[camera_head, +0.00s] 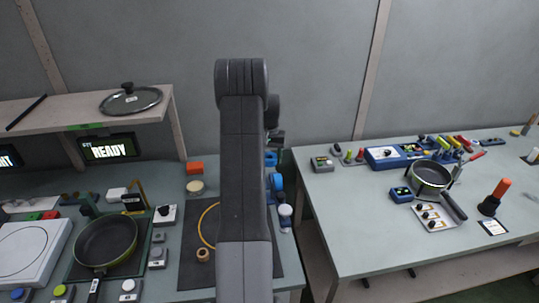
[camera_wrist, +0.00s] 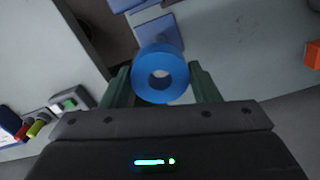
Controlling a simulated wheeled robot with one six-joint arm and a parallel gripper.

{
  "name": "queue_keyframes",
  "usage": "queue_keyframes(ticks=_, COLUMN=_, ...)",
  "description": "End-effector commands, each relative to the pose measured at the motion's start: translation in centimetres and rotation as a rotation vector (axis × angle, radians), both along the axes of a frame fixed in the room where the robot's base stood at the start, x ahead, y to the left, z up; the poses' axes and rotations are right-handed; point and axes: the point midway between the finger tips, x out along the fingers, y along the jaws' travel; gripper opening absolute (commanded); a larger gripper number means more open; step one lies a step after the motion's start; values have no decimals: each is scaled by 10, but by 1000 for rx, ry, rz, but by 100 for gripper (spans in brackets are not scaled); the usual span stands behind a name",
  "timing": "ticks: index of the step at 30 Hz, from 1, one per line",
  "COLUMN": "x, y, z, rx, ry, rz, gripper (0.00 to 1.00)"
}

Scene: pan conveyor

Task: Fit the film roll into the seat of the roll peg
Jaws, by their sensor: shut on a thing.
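The film roll (camera_wrist: 160,74) is a bright blue ring with a hole in its middle. In the wrist view it sits between the two green fingers of my gripper (camera_wrist: 161,88), which is shut on it. A darker blue stand (camera_wrist: 167,32), perhaps the roll peg's, shows just beyond the roll; a peg or seat cannot be made out there. In the head view my arm covers much of this area. Blue parts (camera_head: 277,182) show at the arm's right edge, and my gripper is mostly hidden behind the arm.
An orange block (camera_head: 195,168) and a cream round piece (camera_head: 195,187) stand left of my arm. A dark mat (camera_head: 190,268) lies below. A gap separates this table from the right table (camera_head: 360,225), which holds a pot (camera_head: 432,178) and several small devices.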

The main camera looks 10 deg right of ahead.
Motion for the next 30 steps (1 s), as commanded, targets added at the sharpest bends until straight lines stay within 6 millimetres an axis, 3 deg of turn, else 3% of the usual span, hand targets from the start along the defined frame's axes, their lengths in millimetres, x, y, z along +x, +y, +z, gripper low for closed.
queue_keyframes(ticks=7, x=0, y=0, z=0, rx=0, ry=-1, rz=31, gripper=37)
queue_keyframes(ticks=24, x=0, y=0, z=-49, rx=0, ry=0, rz=28, gripper=37)
queue_keyframes(ticks=30, x=0, y=0, z=-57, rx=0, ry=0, rz=28, gripper=37)
